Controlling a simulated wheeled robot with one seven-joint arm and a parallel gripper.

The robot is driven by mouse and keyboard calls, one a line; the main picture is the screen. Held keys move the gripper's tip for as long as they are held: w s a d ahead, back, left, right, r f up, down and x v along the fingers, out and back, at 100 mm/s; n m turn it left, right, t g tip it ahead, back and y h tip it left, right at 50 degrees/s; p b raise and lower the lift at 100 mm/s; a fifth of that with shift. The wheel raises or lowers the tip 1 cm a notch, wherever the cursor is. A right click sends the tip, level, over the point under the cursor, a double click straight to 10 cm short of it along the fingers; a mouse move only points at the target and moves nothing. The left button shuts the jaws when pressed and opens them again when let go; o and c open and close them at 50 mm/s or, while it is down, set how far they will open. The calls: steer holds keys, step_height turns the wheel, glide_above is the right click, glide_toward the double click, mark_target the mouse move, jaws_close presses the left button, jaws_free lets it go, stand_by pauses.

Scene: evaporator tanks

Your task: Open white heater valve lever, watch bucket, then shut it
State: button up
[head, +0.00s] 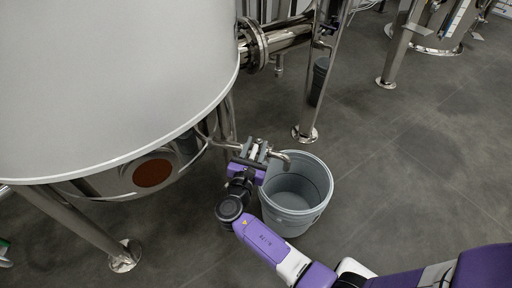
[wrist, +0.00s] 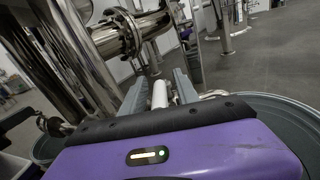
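The white valve lever (wrist: 160,95) stands between the two grey fingers of my gripper (wrist: 163,88) in the wrist view. A narrow gap seems to show beside the lever, so the fingers look around it rather than clamped. In the head view my gripper (head: 256,151) is at the valve under the white tank (head: 110,80), and the lever is mostly hidden by the fingers. The outlet spout (head: 281,157) bends down over the grey bucket (head: 297,196). The bucket stands on the floor, and its visible inside looks empty. No stream shows at the spout.
A steel tank leg (head: 95,235) stands at left and another (head: 308,110) behind the bucket. A flanged pipe (head: 280,38) runs off the tank above the valve. A dark bin (head: 319,82) stands behind.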

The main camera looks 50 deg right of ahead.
jaws_close()
stand_by(1.4)
